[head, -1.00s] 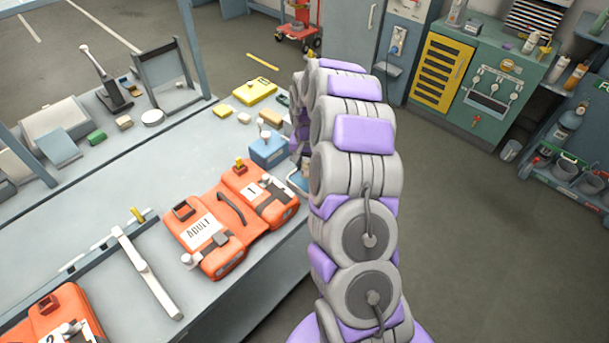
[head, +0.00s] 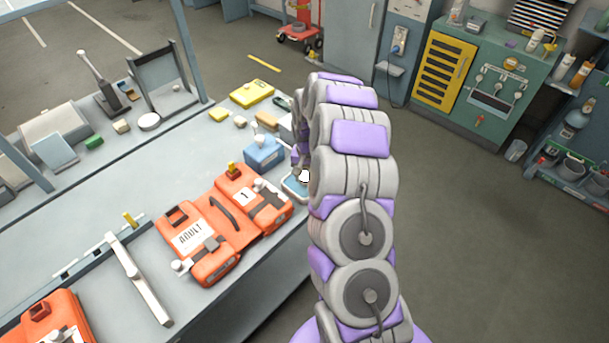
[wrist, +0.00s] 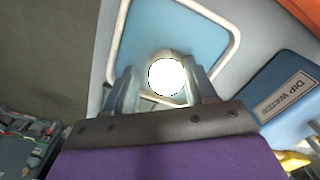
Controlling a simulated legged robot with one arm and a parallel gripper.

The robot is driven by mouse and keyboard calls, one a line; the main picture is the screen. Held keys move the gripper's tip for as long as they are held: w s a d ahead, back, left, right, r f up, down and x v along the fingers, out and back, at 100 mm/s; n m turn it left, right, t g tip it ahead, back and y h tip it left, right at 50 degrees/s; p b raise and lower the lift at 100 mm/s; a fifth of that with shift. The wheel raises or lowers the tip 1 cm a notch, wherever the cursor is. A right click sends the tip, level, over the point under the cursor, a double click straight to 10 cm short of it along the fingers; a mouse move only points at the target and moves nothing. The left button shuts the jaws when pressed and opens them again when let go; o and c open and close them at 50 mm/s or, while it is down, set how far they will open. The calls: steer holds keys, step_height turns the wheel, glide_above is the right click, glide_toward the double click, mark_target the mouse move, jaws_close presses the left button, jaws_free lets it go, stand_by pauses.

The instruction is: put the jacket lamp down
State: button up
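The jacket lamp shows as a bright white disc (wrist: 167,77) with a grey body in the wrist view, and as a small white spot (head: 304,176) beside my arm in the head view. My gripper (wrist: 165,88) has a finger on each side of the lamp and appears shut on it. Its fingers are mostly hidden behind my arm in the head view. A shallow blue tray with a pale rim (wrist: 236,40) lies beneath the lamp; it also shows at the bench's right edge (head: 290,192). I cannot tell whether the lamp touches the tray.
A blue box labelled "DIP WATER" (wrist: 285,100) stands beside the tray; it also shows in the head view (head: 264,153). An orange breathing set marked "ADULT" (head: 238,232) lies nearby on the bench. Yellow and tan blocks lie behind. Open floor lies right of my arm.

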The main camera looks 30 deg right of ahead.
mark_target(306, 172)
steer(key=shift+o, duration=0.2)
steer(key=shift+a+r, duration=0.2)
steer(key=shift+a, duration=0.9)
steer(key=shift+a+r, duration=0.15)
steer(key=shift+r, duration=0.05)
steer(key=r, duration=0.2)
steer(key=d+r+p, duration=0.1)
steer(key=r, duration=0.1)
steer(key=d+r, duration=0.1)
steer(key=r, duration=0.1)
steer(key=shift+d+r, duration=0.1)
steer(key=shift+r, duration=0.2)
steer(key=s+a+r+n+p, duration=0.1)
steer(key=s+a+r, duration=0.3)
steer(key=r, duration=0.2)
steer(key=s+a+r+n, duration=0.1)
steer(key=s+a+r, duration=0.3)
steer(key=r, duration=0.3)
steer(key=s+a+r+n, duration=0.1)
steer(key=s+a+r, duration=0.1)
steer(key=s+a, duration=0.3)
steer(key=s+a+r+n, duration=0.2)
steer(key=s+r, duration=0.1)
steer(key=s, duration=0.3)
steer(key=s+a+n+g, duration=0.1)
steer(key=s+a+n, duration=0.1)
steer(key=s, duration=1.9)
steer(key=shift+a+g, duration=0.15)
steer(key=shift+g, duration=0.25)
